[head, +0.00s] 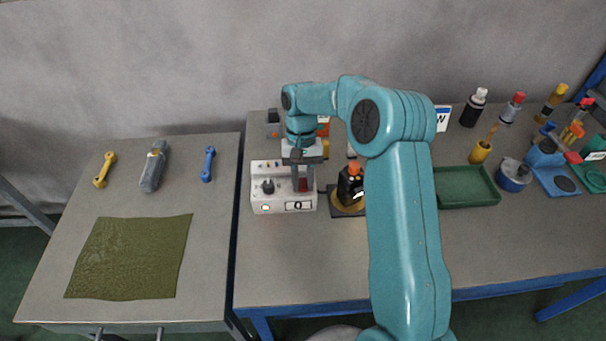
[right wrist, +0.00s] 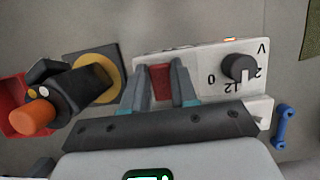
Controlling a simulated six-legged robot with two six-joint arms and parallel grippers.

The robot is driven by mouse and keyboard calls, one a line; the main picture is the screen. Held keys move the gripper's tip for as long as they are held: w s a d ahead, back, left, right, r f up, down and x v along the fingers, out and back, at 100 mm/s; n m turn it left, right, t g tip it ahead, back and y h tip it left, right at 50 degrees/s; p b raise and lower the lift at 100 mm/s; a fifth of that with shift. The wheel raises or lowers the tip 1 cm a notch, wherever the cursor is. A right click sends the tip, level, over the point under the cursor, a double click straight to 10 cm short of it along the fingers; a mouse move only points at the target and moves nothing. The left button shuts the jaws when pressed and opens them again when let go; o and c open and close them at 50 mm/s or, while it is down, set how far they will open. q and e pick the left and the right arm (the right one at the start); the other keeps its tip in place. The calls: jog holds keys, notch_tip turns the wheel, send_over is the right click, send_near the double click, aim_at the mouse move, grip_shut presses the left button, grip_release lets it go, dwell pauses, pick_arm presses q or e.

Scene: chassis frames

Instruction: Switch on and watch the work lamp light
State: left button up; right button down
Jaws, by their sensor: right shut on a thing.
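A white power box (head: 268,194) stands on the right table, with a dark knob (head: 268,186) and a red switch (head: 303,185) on its top. The right wrist view shows the knob (right wrist: 239,68) beside the marks V, 0 and 12. My right gripper (head: 302,178) points down over the box. In the right wrist view its fingers (right wrist: 160,88) are shut on the red switch (right wrist: 160,80). A black device with an orange cap (head: 349,186), possibly the work lamp, stands right of the box; I cannot tell if it is lit. My left gripper is out of view.
A green tray (head: 466,203), a blue-grey round pot (head: 513,176) and several bottles and tools stand farther right. The left table holds a green mat (head: 130,257), a grey tool (head: 154,167), a yellow wrench (head: 104,170) and a blue wrench (head: 208,164).

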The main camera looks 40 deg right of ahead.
jog(key=c, duration=0.9)
grip_release()
jog(key=shift+d, duration=0.1)
jog(key=v, duration=0.9)
notch_tip(320, 180, up, 7)
jog(key=p, duration=0.2)
send_over(302, 178)
jog(key=w+d, duration=0.2)
jog(key=shift+a, duration=0.2)
jog(key=shift+f, duration=0.1)
